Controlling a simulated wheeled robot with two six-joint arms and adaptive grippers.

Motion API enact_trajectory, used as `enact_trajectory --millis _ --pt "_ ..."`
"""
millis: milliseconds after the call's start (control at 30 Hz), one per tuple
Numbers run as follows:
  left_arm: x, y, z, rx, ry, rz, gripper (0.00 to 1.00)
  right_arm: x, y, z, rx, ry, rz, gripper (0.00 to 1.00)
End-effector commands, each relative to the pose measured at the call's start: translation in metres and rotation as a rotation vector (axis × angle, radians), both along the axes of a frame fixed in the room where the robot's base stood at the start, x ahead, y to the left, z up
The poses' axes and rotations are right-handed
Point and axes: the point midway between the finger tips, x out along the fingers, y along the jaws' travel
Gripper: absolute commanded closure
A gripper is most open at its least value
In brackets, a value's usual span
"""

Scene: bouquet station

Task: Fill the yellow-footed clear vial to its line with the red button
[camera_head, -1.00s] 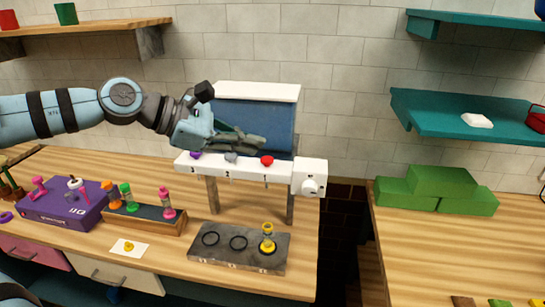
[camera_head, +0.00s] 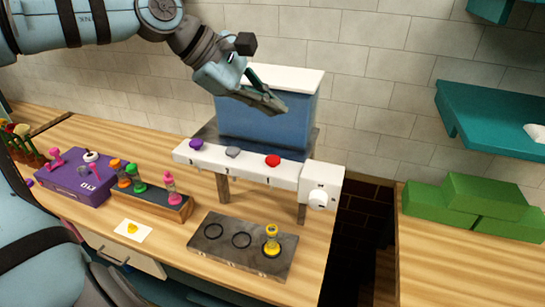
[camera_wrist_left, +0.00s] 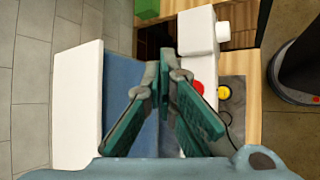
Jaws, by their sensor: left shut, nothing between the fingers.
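The clear vial with the yellow foot (camera_head: 272,240) stands upright on the right ring of the dark slab, below the dispenser. Its fill level is too small to tell. The red button (camera_head: 273,160) is the rightmost of three on the white dispenser bar; it also shows in the left wrist view (camera_wrist_left: 198,87), with a yellow vial top (camera_wrist_left: 224,92) beyond it. My left gripper (camera_head: 280,106) is shut and empty, in front of the blue tank and above the buttons, apart from the red one. In the wrist view its fingers (camera_wrist_left: 164,75) meet. My right gripper is not seen.
A purple button (camera_head: 196,144) and a grey button (camera_head: 233,152) share the white bar, with a white knob (camera_head: 318,199) at its right end. The dark slab (camera_head: 215,250) has two empty rings. A rack (camera_head: 150,199) with several vials stands left.

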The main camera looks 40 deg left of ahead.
Motion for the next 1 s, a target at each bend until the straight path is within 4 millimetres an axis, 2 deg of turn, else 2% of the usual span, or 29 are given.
enact_trajectory --millis 267,400,500,600,800,1000 --pt "-0.001 0.0 -0.022 -0.003 0.001 0.0 1.0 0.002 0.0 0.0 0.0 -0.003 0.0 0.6" --pt "-0.001 0.001 -0.047 -0.003 0.0 0.002 1.0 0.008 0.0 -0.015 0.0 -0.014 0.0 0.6" --pt "-0.001 0.002 -0.065 -0.001 0.0 0.004 1.0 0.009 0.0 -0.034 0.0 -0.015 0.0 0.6" --pt "-0.001 0.002 -0.077 -0.001 0.0 0.004 1.0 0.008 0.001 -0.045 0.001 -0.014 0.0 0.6" --pt "-0.001 0.002 -0.089 0.0 0.0 0.004 1.0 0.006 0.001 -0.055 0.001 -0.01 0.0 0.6" --pt "-0.001 0.002 -0.089 -0.001 0.0 0.004 1.0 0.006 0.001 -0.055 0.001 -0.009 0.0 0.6"
